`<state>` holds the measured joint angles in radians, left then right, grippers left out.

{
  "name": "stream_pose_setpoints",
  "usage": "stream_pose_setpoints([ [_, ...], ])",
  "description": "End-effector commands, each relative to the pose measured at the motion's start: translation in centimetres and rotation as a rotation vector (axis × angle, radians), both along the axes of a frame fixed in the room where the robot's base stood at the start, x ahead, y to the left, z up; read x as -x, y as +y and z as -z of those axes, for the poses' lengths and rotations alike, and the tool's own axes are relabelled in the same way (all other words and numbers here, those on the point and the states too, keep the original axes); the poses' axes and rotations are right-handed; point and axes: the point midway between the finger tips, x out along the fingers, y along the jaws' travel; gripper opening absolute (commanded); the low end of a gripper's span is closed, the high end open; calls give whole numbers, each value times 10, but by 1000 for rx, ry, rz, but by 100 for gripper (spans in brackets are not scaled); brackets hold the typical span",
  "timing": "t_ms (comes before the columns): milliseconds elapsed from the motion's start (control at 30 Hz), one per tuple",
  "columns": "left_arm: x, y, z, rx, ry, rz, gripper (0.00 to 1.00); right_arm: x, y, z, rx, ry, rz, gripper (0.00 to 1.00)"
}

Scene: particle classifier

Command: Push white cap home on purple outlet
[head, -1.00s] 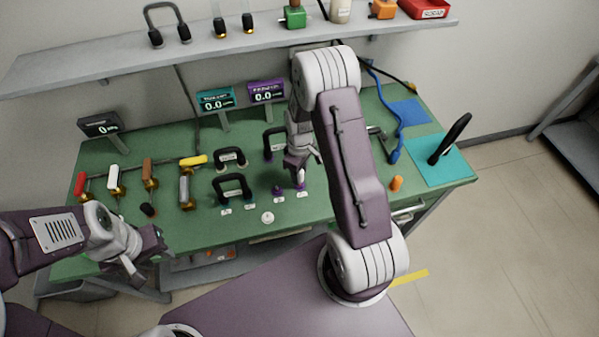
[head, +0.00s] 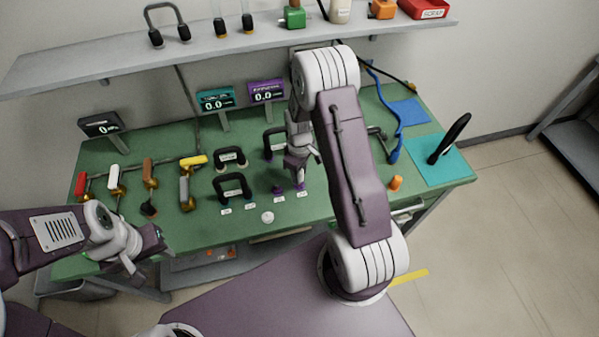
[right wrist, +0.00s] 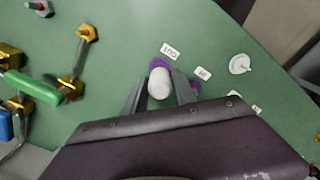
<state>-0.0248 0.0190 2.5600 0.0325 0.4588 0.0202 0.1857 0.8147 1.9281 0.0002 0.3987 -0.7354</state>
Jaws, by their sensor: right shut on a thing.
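My right gripper (right wrist: 160,92) is shut on the white cap (right wrist: 160,84), with one finger on each side of it. Purple of the outlet (right wrist: 160,64) shows around the cap's far side, beside the "OUT" label. The cap is over or on the outlet; I cannot tell how far down it sits. In the head view the right gripper (head: 298,178) is low over the bench at the outlet (head: 300,187), and the cap is hidden. My left gripper (head: 145,252) is at the bench's front left edge, away from the cap; its finger opening is unclear.
A second purple fitting (head: 278,189) stands close to the outlet, by the "IN" label (right wrist: 203,73). A white disc (head: 267,217) lies near the front edge. Black handles (head: 233,187) and several valves stand to the left. An orange cylinder (head: 396,183) stands to the right.

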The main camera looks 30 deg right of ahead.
Motion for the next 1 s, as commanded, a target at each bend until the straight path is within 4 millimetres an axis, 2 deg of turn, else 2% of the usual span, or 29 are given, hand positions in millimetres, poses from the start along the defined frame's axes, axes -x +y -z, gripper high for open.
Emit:
stream_pose_setpoints([
  [367,0,0,-1,0,0,0,36,0,0,1,0,0,0,0],
  [1000,0,0,10,0,0,0,36,0,0,16,0,0,0,0],
])
